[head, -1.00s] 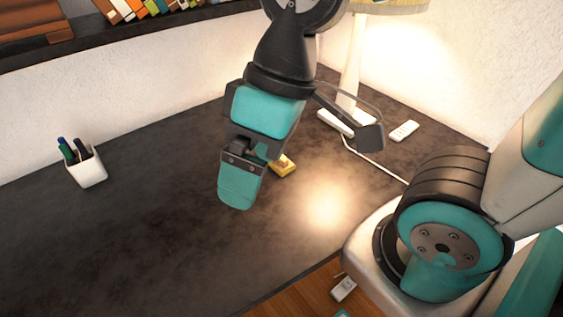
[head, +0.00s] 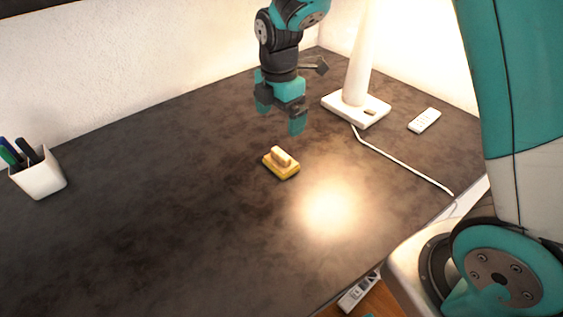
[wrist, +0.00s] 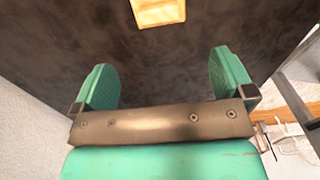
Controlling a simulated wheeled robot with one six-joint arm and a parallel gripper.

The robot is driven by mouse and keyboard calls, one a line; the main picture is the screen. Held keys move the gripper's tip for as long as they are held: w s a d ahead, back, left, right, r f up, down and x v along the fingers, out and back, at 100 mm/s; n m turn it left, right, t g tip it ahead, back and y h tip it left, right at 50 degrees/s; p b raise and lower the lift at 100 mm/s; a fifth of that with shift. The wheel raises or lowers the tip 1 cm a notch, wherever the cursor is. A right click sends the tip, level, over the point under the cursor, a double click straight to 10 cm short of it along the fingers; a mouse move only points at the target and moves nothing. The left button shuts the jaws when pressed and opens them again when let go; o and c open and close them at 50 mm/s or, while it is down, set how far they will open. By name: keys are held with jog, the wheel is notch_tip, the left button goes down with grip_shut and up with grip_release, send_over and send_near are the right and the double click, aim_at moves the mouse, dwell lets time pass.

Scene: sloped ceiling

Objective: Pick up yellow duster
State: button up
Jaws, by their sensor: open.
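The yellow duster (head: 281,168) lies on the dark desk, a small yellow block with a pale wooden handle on top. In the wrist view the duster (wrist: 158,12) shows at the top edge, partly cut off, beyond the fingertips. My gripper (head: 280,116) is above the desk, behind the duster in the head view, with nothing between its fingers. In the wrist view the two teal fingers of my gripper (wrist: 160,72) stand wide apart. The gripper does not touch the duster.
A white lamp base (head: 356,108) with a cable (head: 405,168) stands at the right rear, and a white remote (head: 425,120) lies beside it. A white pen cup (head: 40,175) stands at the left. The desk (head: 170,210) around the duster is clear.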

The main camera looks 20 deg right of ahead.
aim_at(281, 153)
jog(key=f, duration=0.8)
jog(key=shift+d+f, duration=0.2)
jog(key=shift+d, duration=0.1)
jog(key=shift+a+f+p, duration=0.1)
jog(key=shift+f+p, duration=0.45)
jog(key=shift+f, duration=2.35)
jog(key=c, duration=0.7)
jog(key=shift+r, duration=0.15)
notch_tip(281, 153, up, 20)
jog(key=shift+f, duration=0.1)
